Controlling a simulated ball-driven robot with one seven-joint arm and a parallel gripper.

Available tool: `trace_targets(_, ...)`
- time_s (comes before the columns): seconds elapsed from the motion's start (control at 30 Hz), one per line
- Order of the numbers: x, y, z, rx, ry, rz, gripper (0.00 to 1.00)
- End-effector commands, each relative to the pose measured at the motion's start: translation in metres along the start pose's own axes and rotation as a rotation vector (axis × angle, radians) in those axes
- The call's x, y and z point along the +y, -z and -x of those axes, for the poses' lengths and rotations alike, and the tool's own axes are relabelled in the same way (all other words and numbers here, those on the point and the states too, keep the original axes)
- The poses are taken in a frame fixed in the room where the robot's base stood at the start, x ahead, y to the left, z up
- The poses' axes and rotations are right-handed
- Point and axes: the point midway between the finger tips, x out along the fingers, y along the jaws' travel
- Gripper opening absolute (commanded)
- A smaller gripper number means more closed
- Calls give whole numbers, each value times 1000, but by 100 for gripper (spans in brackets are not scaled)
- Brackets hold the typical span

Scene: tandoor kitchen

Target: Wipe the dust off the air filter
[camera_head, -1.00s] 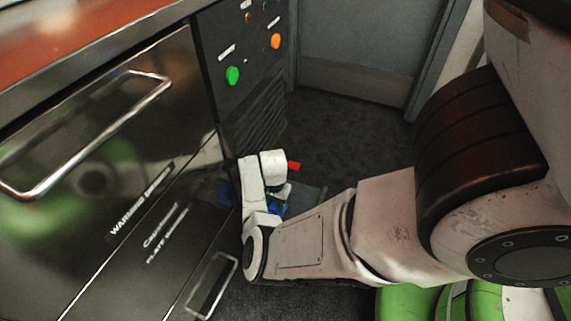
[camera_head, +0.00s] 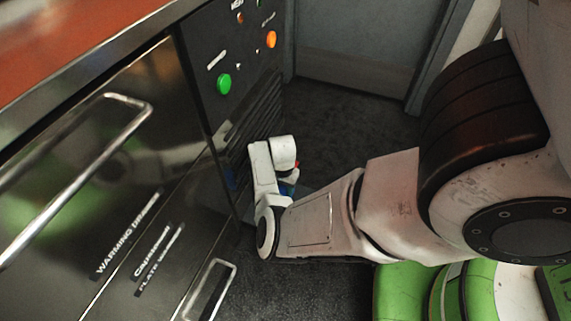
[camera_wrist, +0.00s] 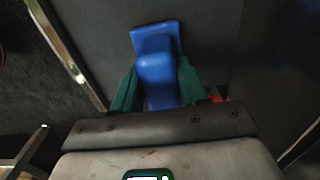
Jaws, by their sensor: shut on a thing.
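My gripper (camera_wrist: 156,85) is shut on a blue tool (camera_wrist: 155,40), whose block-like body sits between the green fingers in the wrist view. The tool's broad end points at a dark grey flat surface (camera_wrist: 205,50); whether it touches is unclear. In the head view my gripper (camera_head: 289,180) is low beside the black cabinet, mostly hidden by my wrist, with a bit of blue showing. A dark slatted grille (camera_head: 262,108) is on the cabinet side above it. I cannot tell for certain which surface is the air filter, and no dust can be made out.
The steel front with a long bar handle (camera_head: 75,180) and a lower handle (camera_head: 210,290) stands at left. A green button (camera_head: 224,84) and an orange button (camera_head: 271,39) sit above the grille. Dark floor (camera_head: 345,120) is clear towards the grey door (camera_head: 355,45).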

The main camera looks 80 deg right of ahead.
Motion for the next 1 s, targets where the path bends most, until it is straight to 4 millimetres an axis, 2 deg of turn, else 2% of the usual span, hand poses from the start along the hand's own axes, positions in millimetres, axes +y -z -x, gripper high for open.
trace_targets(0.13, 3, 1, -2, -2, 0, 2, 10)
trace_targets(0.27, 2, 1, 29, 4, 3, 9, 10)
trace_targets(0.83, 4, 4, 76, -1, 1, 15, 9)
trace_targets(1.0, 4, 4, 83, -1, 1, 18, 9)
